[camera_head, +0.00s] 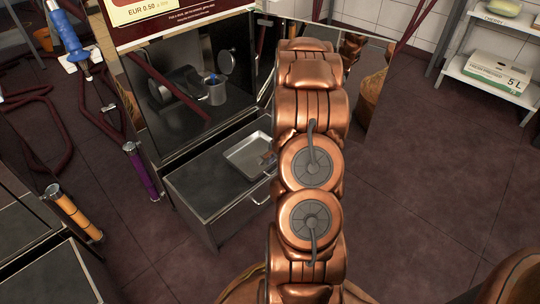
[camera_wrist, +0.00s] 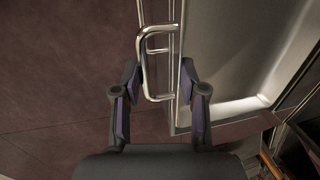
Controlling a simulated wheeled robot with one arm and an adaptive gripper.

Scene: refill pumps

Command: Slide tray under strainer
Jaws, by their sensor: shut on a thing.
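A shallow steel tray (camera_head: 246,157) lies on the pulled-out drawer (camera_head: 208,197) below the machine's dark chamber in the head view. Its right end is hidden behind my arm. In the wrist view, the tray's bright steel floor (camera_wrist: 232,45) and rim fill the right side. A bent metal handle (camera_wrist: 151,42) stands beside the tray's left edge. My gripper (camera_wrist: 161,76) has its dark fingers on both sides of this handle, shut on it. I cannot tell for certain which part is the strainer.
The chamber above holds a metal cup (camera_head: 217,95), a round disc (camera_head: 225,62) and a dark cylinder. Hoses with blue, purple (camera_head: 143,172) and orange (camera_head: 76,212) handles are at the left. A shelf (camera_head: 490,80) stands at the right. The floor at right is clear.

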